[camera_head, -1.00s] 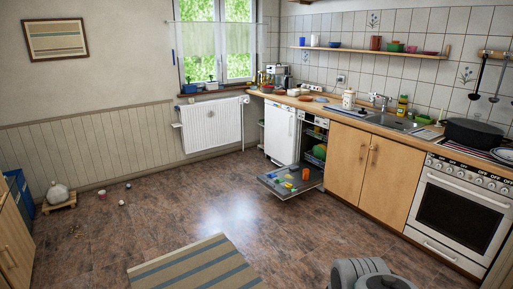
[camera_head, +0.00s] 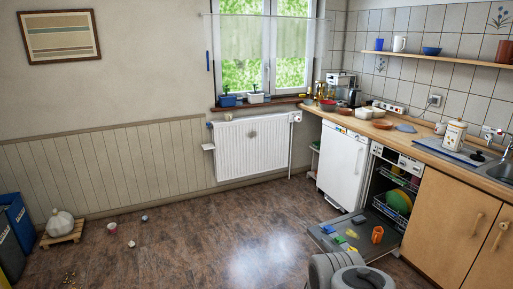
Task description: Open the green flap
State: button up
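The dishwasher's open door (camera_head: 323,241) lies low and level in front of the dishwasher, right of centre. A small green patch (camera_head: 340,240) shows on its inner face, among blue and yellow bits. It is too small to tell whether this is the green flap, or whether it is open or shut. An orange cup (camera_head: 377,234) stands on the same door. My gripper is not in view; only a grey part of my own arm shows at the bottom, in front of the door's near edge.
Dishwasher racks (camera_head: 396,180) hold a green item. A closed white appliance (camera_head: 341,167) stands left of the dishwasher and wooden cupboards (camera_head: 444,225) right. The floor (camera_head: 210,245) ahead is mostly clear. Small objects, a low wooden stand (camera_head: 62,236) and a blue bin (camera_head: 17,218) are at left.

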aim_at(340, 239)
jog(key=z, duration=0.05)
jog(key=i, duration=3.9)
jog(key=z, duration=0.2)
